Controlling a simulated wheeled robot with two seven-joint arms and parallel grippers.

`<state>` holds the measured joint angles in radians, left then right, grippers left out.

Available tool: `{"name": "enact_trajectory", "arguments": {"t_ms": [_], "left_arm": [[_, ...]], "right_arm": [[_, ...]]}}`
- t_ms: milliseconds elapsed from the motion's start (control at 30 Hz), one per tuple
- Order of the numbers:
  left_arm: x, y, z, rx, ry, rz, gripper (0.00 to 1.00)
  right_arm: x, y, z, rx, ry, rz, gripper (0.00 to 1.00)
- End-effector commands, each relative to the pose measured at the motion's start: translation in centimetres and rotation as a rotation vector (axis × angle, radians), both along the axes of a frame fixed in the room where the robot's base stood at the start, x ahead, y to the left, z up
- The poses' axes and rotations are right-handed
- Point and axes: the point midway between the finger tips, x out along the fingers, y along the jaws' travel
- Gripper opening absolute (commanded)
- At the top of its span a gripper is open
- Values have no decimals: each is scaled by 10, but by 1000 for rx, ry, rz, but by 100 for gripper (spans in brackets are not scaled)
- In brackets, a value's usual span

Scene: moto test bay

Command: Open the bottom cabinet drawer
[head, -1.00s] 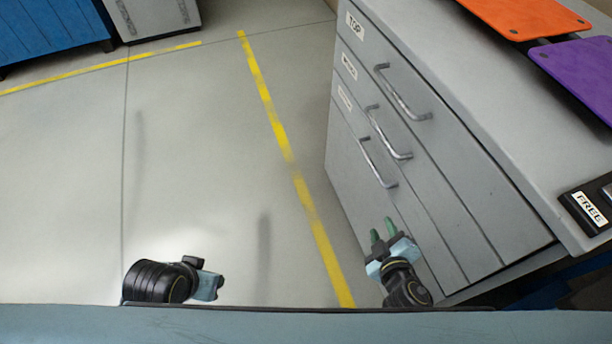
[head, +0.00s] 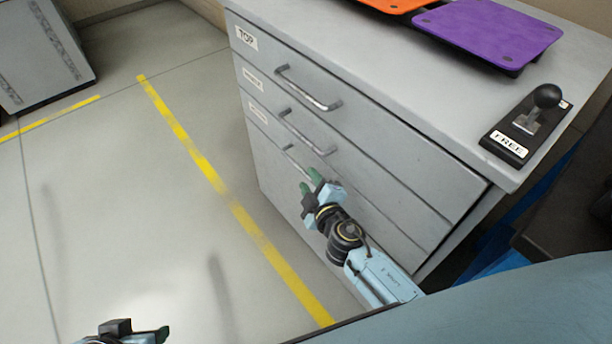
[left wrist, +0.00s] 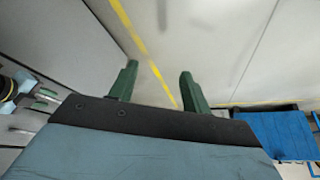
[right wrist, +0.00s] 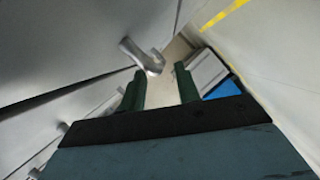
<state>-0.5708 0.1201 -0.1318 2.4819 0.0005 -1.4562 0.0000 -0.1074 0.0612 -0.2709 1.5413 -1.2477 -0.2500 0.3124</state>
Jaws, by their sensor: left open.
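The grey cabinet has three drawers with metal bar handles, and all fronts look flush and shut. The bottom drawer (head: 272,127) has the lowest handle (head: 293,157), partly hidden behind my right gripper (head: 312,188). That gripper is just in front of the handle. In the right wrist view its green fingers (right wrist: 160,86) are apart with nothing held, and a metal handle (right wrist: 142,56) lies just beyond the left fingertip. My left gripper (head: 148,336) is low at the left, well away from the cabinet. Its fingers (left wrist: 157,84) are apart and empty in the left wrist view.
On the cabinet top are an orange mat (head: 395,3), a purple mat (head: 488,30) and a black lever box marked FREE (head: 522,130). A yellow floor line (head: 205,170) runs left of the cabinet. The floor left of it is clear.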

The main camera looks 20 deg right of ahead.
Motion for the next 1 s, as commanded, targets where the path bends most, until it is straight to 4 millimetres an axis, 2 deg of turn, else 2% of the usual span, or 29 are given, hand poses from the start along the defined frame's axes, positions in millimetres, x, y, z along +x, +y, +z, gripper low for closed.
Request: {"name": "enact_trajectory", "arguments": {"t_ms": [100, 233, 567, 600, 833, 1000], "left_arm": [[13, -5, 3, -17, -70, -7, 48], [21, -9, 7, -28, -122, -13, 48], [25, -10, 10, -33, -143, -14, 48], [25, -10, 10, -33, -143, -14, 48], [25, -10, 10, -32, -142, -15, 48], [25, -10, 10, -32, -142, -15, 48]], "right_arm": [[17, 0, -4, 0, -1, -1, 33], [27, 1, -6, 0, 0, 0, 33], [30, 1, -7, 1, 1, 0, 33], [30, 1, -7, 1, 1, 0, 31], [30, 1, -7, 1, 1, 0, 1], [30, 1, -7, 1, 1, 0, 0]]}}
